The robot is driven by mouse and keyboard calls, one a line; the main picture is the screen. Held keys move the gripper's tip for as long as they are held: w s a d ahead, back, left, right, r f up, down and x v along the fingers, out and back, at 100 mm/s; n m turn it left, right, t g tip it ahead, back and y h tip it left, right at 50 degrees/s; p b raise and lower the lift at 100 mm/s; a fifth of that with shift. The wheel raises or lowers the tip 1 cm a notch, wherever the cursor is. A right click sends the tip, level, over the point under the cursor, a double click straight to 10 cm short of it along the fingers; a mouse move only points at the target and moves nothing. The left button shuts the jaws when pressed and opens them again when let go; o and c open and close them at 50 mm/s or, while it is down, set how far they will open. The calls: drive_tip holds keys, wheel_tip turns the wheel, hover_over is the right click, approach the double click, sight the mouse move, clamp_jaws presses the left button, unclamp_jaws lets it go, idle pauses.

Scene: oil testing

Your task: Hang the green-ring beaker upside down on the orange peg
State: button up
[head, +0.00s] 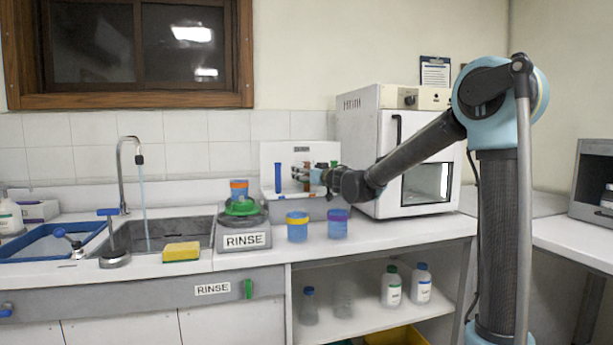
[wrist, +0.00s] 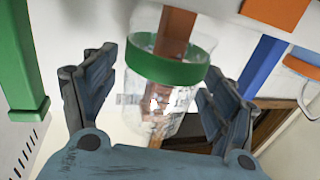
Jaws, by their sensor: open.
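The green-ring beaker (wrist: 168,68) is clear, with a broad green band, and stands between my gripper's fingers in the wrist view. My gripper (wrist: 160,64) is open, with one finger on each side of the beaker. The orange peg (wrist: 176,25) shows brownish through the beaker's clear wall; I cannot tell for certain whether the beaker is around it or in front of it. In the head view, my gripper (head: 312,176) is at the white peg rack (head: 268,154), and the beaker there is mostly hidden and too small to make out.
The rack also bears a blue peg (head: 278,178) and a green peg (wrist: 28,60) on either side. A white oven (head: 365,140) stands close at right.

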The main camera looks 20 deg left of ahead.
drive_tip(key=v, duration=0.7)
drive_tip(key=shift+d, duration=0.2)
drive_tip(key=s+d+f+m+h, duration=0.3)
drive_tip(key=d+f+h, duration=0.15)
drive_tip(key=d, duration=0.85)
drive_tip(key=s+d+f+m+h, duration=0.3)
drive_tip(key=d+f+h, duration=0.15)
drive_tip(key=d, duration=0.75)
drive_tip(key=s+d+f+m+h, duration=0.25)
drive_tip(key=d+h, duration=0.25)
drive_tip(key=d, duration=0.8)
drive_tip(key=s+d+f+m+g+h, duration=0.1)
drive_tip(key=s+d+f+m+g, duration=0.1)
drive_tip(key=s+d+f+g, duration=0.65)
drive_tip(key=s+f+g+y, duration=0.1)
drive_tip(key=s+f, duration=0.5)
drive_tip(key=s, duration=0.4)
drive_tip(key=s+f+n+g+y, duration=0.1)
drive_tip(key=s+f, duration=0.5)
drive_tip(key=s, duration=0.4)
drive_tip(key=shift+f, duration=0.2)
drive_tip(key=shift+a+n, duration=0.1)
drive_tip(key=shift+n, duration=0.15)
